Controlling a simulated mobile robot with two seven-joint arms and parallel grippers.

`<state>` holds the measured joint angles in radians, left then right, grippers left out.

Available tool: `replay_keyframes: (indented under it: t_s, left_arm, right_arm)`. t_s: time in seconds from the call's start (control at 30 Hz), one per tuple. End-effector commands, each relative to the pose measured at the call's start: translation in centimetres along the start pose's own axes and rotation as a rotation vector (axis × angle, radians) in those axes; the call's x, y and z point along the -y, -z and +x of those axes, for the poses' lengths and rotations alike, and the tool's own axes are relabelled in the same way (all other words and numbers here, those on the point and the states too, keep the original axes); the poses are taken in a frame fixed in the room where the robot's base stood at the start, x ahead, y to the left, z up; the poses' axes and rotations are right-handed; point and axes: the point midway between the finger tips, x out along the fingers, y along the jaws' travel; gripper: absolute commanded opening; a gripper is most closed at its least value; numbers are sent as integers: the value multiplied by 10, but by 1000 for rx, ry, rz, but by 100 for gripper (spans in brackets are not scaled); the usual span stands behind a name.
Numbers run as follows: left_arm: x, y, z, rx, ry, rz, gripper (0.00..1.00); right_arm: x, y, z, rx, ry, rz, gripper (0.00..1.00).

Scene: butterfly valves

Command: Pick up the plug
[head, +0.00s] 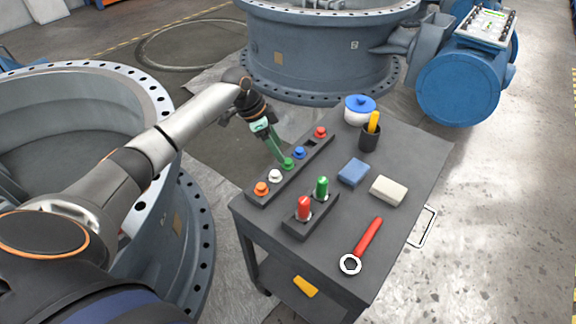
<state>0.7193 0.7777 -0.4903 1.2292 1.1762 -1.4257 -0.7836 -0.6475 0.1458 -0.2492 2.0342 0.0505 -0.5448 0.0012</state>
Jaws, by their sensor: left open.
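A dark rack (264,184) on the table's left side holds a row of small plugs. They are an orange plug (261,188), a white plug (275,175), a green plug (288,164), a blue plug (299,153) and a red plug (320,132). A dark gap shows between the blue and red plugs. My left gripper (282,157) reaches down from the upper left, open, with its tips right at the green plug. I cannot tell whether they touch it or sit around it. My right gripper is not in view.
Large valves surround the table.

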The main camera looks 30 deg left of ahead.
Motion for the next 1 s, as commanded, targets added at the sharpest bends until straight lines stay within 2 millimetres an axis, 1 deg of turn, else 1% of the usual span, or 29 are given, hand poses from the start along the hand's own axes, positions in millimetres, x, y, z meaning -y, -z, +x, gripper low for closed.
replay_keyframes:
  t_s: [0.07,0.3,0.37,0.47,0.67,1.0]
  left_arm:
    - [0,0,7,0,-1,1,68]
    - [-1,2,43,-1,0,-1,68]
    - [-1,2,49,0,-1,-1,68]
    - [-1,2,53,0,1,0,68]
    - [-1,2,52,0,2,0,68]
    - [-1,2,52,0,1,0,29]
  right_arm:
    - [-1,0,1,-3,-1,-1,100]
    - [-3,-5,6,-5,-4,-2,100]
    - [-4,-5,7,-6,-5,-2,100]
    - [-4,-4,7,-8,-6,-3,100]
    - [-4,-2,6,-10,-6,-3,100]
    - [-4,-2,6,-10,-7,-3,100]
